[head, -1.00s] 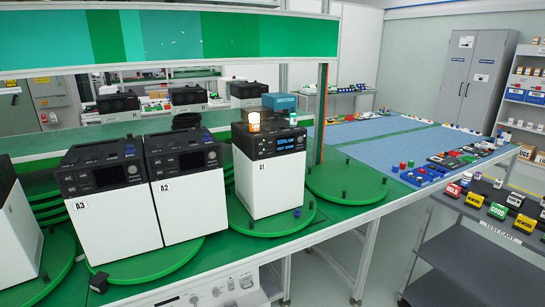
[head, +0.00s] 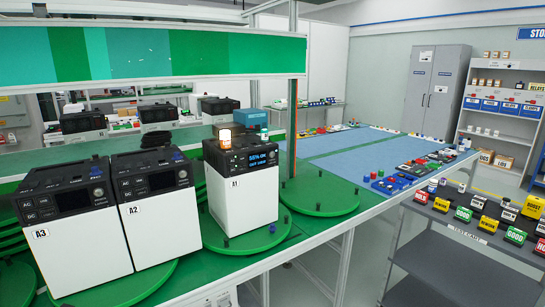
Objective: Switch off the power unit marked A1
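The power unit marked A1 (head: 241,185) is a white box with a black top. It stands upright on a green turntable (head: 248,240) left of the picture's middle. Its small screen (head: 262,159) is lit with blue-white text, too small to read surely. An orange-white lamp (head: 225,137) glows on its top, with a teal-white one (head: 264,134) beside it. Units A2 (head: 160,213) and A3 (head: 73,236) stand to its left with dark screens. My gripper is not in view.
An empty green turntable (head: 318,196) lies right of A1. Blue mats (head: 360,147) cover the bench behind it. A grey cart (head: 440,262) with coloured signs stands at the right, with a floor gap between it and the bench. A green panel (head: 150,58) hangs above.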

